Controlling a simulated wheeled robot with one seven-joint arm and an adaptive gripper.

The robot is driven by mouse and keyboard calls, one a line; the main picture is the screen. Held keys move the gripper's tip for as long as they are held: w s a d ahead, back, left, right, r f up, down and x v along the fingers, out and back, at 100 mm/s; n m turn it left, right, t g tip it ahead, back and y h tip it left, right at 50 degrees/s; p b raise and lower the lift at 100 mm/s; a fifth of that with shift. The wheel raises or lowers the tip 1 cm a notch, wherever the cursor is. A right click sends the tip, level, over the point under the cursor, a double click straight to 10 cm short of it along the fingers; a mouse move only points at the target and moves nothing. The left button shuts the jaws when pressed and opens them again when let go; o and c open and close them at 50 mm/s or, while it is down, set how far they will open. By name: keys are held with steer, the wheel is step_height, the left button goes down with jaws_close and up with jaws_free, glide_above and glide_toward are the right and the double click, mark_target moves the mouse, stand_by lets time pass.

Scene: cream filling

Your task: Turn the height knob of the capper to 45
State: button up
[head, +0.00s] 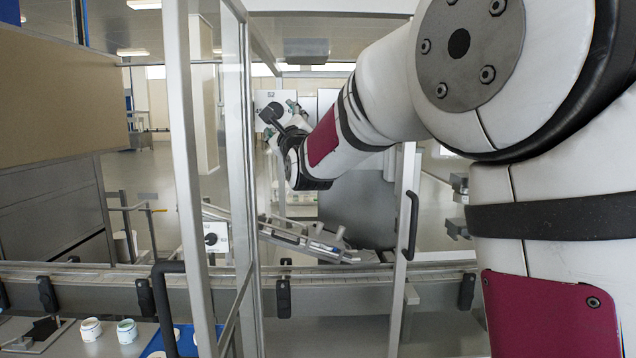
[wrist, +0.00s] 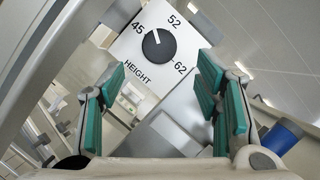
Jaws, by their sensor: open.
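The height knob (wrist: 157,46) is a round black dial with a white pointer line on a white plate (wrist: 122,50) marked 45, 52, 62 and HEIGHT. In the wrist view the plate looks tilted, and the pointer line lies between the 45 and 52 marks. My gripper (wrist: 161,72) is open, with teal-padded fingers on both sides below the knob in the picture. Nothing is between the fingers, and they look apart from the knob. In the head view, a white plate (head: 264,95) shows beyond the end of my arm, which partly hides it.
A metal door frame (head: 183,150) and a black-handled post (head: 404,240) stand around my arm. A conveyor (head: 340,278) crosses in front. Another plate with a black knob (head: 211,239) sits lower left. Open jars (head: 127,331) stand at the bottom left. A blue cylinder (wrist: 283,136) is near the right finger.

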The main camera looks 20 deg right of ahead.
steer(key=s+f+n+g+p, duration=0.2)
steer(key=s+f+n+g, duration=0.2)
steer(key=s+n, duration=0.3)
steer(key=s+f+n+g+y+p, duration=0.1)
steer(key=s+n, duration=0.6)
steer(key=s, duration=1.1)
steer(key=shift+s+a+f+g+p, duration=0.15)
steer(key=shift+a+f+g+p, duration=0.15)
steer(key=shift+f+g+p, duration=0.8)
steer(key=shift+d+f+g+b, duration=0.1)
steer(key=shift+f+g+b, duration=0.2)
steer(key=shift+f+b, duration=0.1)
